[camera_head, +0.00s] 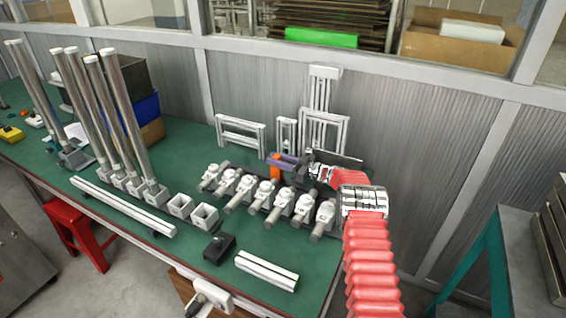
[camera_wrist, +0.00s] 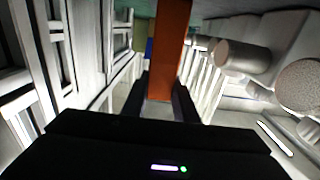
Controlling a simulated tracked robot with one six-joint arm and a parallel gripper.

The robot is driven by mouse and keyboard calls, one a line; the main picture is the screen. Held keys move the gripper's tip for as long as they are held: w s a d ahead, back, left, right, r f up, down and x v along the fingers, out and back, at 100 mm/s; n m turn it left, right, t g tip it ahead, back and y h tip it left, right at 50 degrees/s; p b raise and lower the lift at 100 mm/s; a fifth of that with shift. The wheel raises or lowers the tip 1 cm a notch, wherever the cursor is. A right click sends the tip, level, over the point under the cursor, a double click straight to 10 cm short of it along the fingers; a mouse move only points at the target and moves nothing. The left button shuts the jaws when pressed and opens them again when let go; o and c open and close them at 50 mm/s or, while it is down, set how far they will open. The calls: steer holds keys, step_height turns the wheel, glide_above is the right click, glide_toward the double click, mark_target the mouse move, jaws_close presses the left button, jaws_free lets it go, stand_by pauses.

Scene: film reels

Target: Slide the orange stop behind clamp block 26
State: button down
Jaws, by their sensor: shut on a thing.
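The orange stop (camera_head: 275,165) is an upright orange bar at the back side of a row of grey clamp blocks (camera_head: 301,205) on the green bench. My gripper (camera_head: 290,161) reaches in from the right and is shut on the stop. In the wrist view, the orange stop (camera_wrist: 171,45) stands between the two dark fingers of my gripper (camera_wrist: 161,97), and clamp blocks with round ends (camera_wrist: 243,57) are to its right. No block numbers are readable, so I cannot tell which is 26. I cannot tell whether the stop touches a block or the bench.
White frames (camera_head: 240,133) stand behind the row, close to the stop and my arm. Tall metal tubes (camera_head: 122,105) rise at the left. Several square sockets, a black box (camera_head: 219,248) and white rails (camera_head: 267,271) lie in front. Bare green bench (camera_head: 185,240) shows between them.

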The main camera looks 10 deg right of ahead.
steer(key=x, duration=0.6)
steer(key=shift+w, duration=0.15)
steer(key=c, duration=1.4)
jaws_free()
steer(key=v, duration=1.3)
steer(key=shift+s+d, duration=0.25)
steer(key=shift+s, duration=0.05)
steer(key=shift+f, duration=0.1)
